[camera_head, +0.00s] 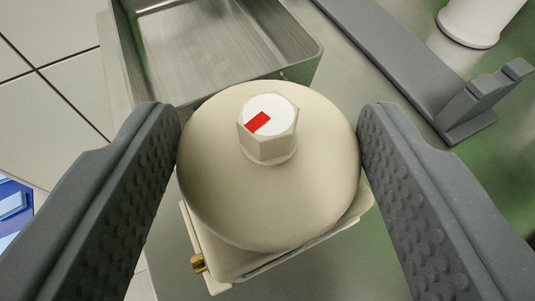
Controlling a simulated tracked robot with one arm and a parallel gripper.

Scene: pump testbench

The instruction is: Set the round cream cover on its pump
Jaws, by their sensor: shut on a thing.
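The round cream cover (230,195) fills the middle of the head camera view. It is a dome with a hex knob (267,145) on top, whose white face carries a red mark. My gripper (268,140) is shut on the cover, with one dark textured finger against its left side and the other against its right side. The cover hides most of the body, so I cannot tell whether the two touch.
A metal tray (310,62) stands behind the cover at the upper left. A grey bracket (390,55) lies at the upper right, near a white cylinder (470,22). The grey-green bench top shows between them. A tiled floor (50,110) and a blue object (14,210) are at the left.

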